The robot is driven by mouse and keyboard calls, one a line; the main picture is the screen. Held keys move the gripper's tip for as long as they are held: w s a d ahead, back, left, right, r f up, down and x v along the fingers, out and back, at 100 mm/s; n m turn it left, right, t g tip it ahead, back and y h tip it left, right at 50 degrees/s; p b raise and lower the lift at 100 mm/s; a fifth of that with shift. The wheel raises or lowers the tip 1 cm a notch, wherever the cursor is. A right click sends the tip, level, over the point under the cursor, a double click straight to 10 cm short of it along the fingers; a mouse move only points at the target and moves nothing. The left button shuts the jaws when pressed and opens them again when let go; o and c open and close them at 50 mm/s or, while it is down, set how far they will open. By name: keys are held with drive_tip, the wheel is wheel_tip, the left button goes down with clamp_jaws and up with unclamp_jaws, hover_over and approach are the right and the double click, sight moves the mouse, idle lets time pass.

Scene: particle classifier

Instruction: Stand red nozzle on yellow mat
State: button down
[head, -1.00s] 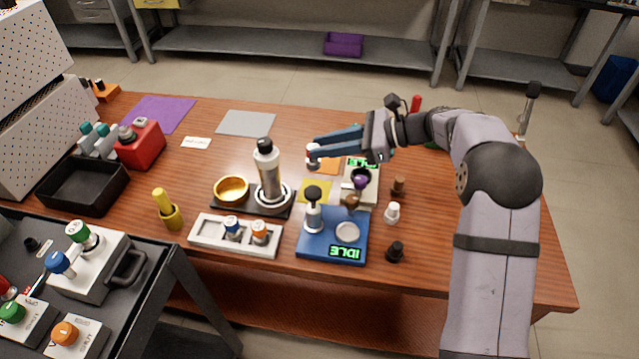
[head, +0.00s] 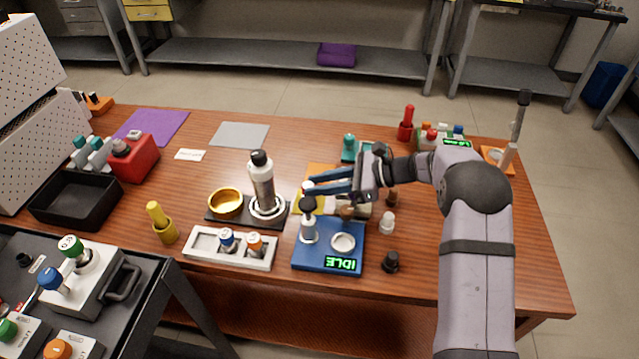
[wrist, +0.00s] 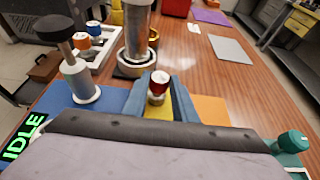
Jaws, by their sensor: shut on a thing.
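In the wrist view, the red nozzle (wrist: 158,86) with its pale round top sits between the two blue fingers of my gripper (wrist: 160,98), which is shut on it. It looks roughly upright. The yellow mat (wrist: 157,112) shows beneath and around it. In the head view, my gripper (head: 310,189) is over the yellow mat (head: 322,206), just behind the black knob of the blue device. The nozzle is mostly hidden there. I cannot tell whether its base touches the mat.
The blue IDLE device (head: 318,258) with its black-topped post (head: 309,225) stands close in front of my gripper. A silver bottle (head: 262,180) on a ring stand is just left. An orange mat (head: 321,172) lies behind. Free table lies behind the bottle.

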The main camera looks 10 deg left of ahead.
drive_tip(key=shift+f, duration=0.1)
drive_tip(key=c, duration=1.4)
unclamp_jaws()
drive_tip(key=shift+c, duration=0.2)
drive_tip(key=shift+r, duration=0.2)
drive_tip(key=v, duration=1.2)
drive_tip(key=shift+b, duration=0.35)
drive_tip(key=shift+f, duration=0.1)
